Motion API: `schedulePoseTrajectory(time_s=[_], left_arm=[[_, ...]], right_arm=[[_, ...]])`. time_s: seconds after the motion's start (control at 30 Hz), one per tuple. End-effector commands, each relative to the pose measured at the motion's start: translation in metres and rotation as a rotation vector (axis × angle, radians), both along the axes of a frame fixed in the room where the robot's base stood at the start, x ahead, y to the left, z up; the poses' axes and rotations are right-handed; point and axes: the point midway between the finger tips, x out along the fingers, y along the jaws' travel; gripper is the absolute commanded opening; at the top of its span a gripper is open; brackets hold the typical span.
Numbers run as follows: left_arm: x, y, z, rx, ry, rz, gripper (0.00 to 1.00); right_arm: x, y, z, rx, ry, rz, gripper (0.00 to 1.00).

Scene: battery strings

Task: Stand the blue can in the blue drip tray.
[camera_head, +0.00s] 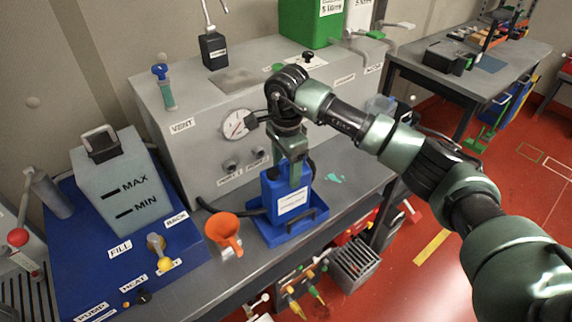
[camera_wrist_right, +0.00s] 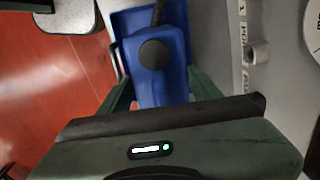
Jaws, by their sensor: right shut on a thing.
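The blue can (camera_head: 278,198) has a white label and stands upright, over or in the blue drip tray (camera_head: 300,229) on the grey bench. I cannot tell whether its base touches the tray floor. My right gripper (camera_head: 291,172) comes down from above and is shut on the can's upper part, hiding some of it. In the right wrist view the can (camera_wrist_right: 155,55) shows its dark round cap, with part of the blue tray (camera_wrist_right: 122,20) beyond it. My left gripper is not in view.
The grey machine (camera_head: 200,125) with a gauge (camera_head: 236,124) rises behind. A blue pump unit (camera_head: 85,250) fills the left. The bench's front edge lies close to the tray, with red floor beyond.

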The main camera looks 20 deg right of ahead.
Motion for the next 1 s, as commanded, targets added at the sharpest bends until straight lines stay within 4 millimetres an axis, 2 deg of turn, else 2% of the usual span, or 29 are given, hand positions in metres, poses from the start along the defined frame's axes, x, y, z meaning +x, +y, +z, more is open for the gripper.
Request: schedulePoseTrajectory(time_s=[0.37,1.0], left_arm=[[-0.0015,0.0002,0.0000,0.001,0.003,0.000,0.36],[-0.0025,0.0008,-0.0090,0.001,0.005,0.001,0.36]], right_arm=[[0.0017,0.0007,0.0031,0.003,-0.007,0.001,0.00],[0.0017,0.0005,-0.0064,0.003,-0.008,0.001,0.00]])
